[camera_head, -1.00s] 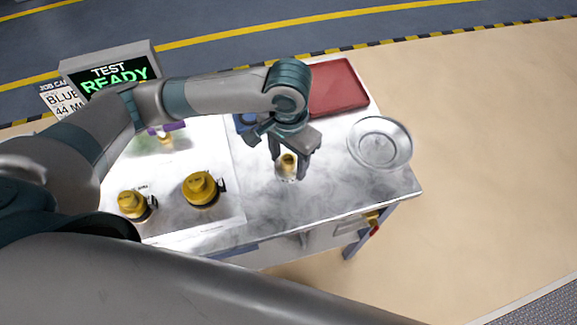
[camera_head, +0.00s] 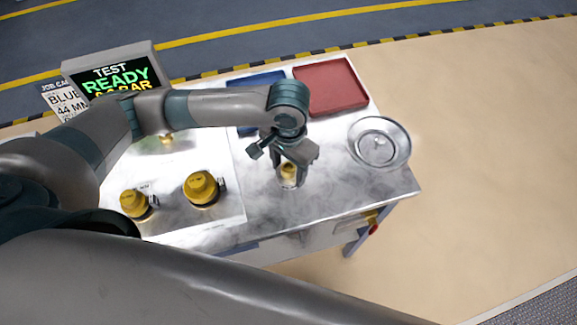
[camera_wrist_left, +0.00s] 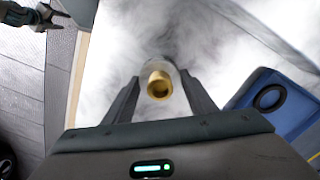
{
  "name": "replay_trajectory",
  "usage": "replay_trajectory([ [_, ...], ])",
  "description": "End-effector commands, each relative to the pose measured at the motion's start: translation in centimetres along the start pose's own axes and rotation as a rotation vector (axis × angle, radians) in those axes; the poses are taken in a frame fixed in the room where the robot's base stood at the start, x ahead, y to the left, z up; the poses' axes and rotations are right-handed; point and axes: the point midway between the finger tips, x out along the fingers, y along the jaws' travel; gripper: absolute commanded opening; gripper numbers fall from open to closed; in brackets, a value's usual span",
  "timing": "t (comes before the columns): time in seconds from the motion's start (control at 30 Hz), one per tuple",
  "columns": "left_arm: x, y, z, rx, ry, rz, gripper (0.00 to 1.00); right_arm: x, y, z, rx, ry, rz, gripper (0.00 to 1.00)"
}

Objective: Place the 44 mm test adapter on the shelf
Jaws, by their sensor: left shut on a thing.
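My left gripper (camera_head: 290,174) is shut on a small adapter with a brass top and a pale, shiny body (camera_head: 289,171). The adapter is upright, low over the bare right part of the metal table. I cannot tell if its base touches the tabletop. In the left wrist view the brass end of the adapter (camera_wrist_left: 159,85) shows between the two fingers (camera_wrist_left: 160,95). My right gripper (camera_wrist_left: 45,17) shows small at the top left of the left wrist view, with its jaws apart and nothing seen in them. No shelf can be made out clearly.
Two yellow-capped fittings (camera_head: 201,188) (camera_head: 134,203) stand left on a pale panel. A red tray (camera_head: 335,110) and a partly hidden blue tray (camera_head: 262,79) lie behind; a black ring (camera_wrist_left: 269,98) is in the blue one. A round metal dish (camera_head: 379,143) sits right. The table front is clear.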

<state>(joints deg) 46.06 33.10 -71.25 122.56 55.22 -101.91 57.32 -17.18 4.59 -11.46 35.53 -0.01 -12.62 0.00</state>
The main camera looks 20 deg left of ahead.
Motion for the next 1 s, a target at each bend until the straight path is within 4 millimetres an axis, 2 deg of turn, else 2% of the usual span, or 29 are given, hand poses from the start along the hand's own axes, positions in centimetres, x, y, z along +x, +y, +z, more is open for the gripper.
replay_trajectory([
  [0.1,0.2,0.0,0.0,0.000,0.000,0.000,0.26,-0.2,0.0,0.0,0.000,0.000,0.000,0.50],
  [0.13,0.2,0.0,0.0,0.000,0.000,0.000,0.58,-0.1,0.0,0.0,0.000,0.000,0.000,0.50],
  [0.2,0.2,0.0,0.0,0.000,0.000,0.000,0.70,-0.1,0.0,0.0,0.000,0.000,0.000,0.50],
  [0.67,-0.4,0.0,-0.1,-0.001,0.001,0.000,0.70,0.1,0.0,0.0,0.000,0.000,0.000,0.50],
  [0.87,-2.6,0.0,-0.1,0.001,0.004,0.000,0.70,0.6,0.0,0.1,0.000,0.000,0.000,0.50],
  [1.0,-5.0,0.0,-0.1,0.001,0.005,0.000,0.70,1.0,-0.1,0.1,0.000,0.000,0.000,0.50],
])
